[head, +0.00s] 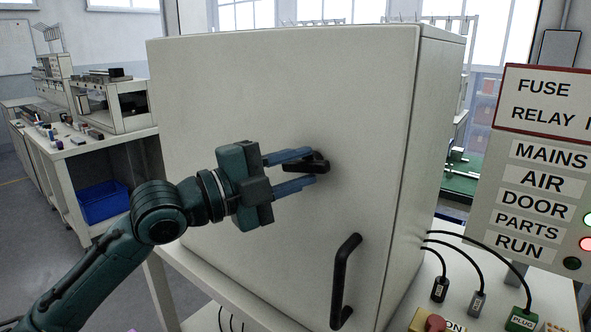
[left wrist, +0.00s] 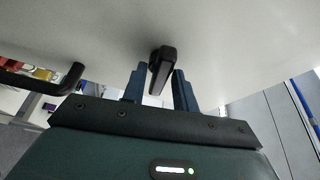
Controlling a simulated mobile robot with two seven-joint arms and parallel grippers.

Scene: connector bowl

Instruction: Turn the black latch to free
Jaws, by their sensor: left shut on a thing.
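The black latch (head: 319,165) is on the front of the closed light-grey cabinet door (head: 240,90), above the black door handle (head: 344,282). My left gripper (head: 296,171) reaches it from the left, with its blue fingers on either side of the latch. In the left wrist view the latch (left wrist: 160,68) lies between the two fingertips (left wrist: 158,85), tilted slightly in the picture. The gripper is shut on it. The fingers partly hide the latch in the head view. My right gripper is in neither view.
A panel (head: 545,165) with labels such as MAINS, AIR and DOOR stands at the right. Black cables with plugs (head: 523,318) and a red button (head: 436,323) are on the table at lower right. A workbench with a blue bin (head: 103,202) is at the left.

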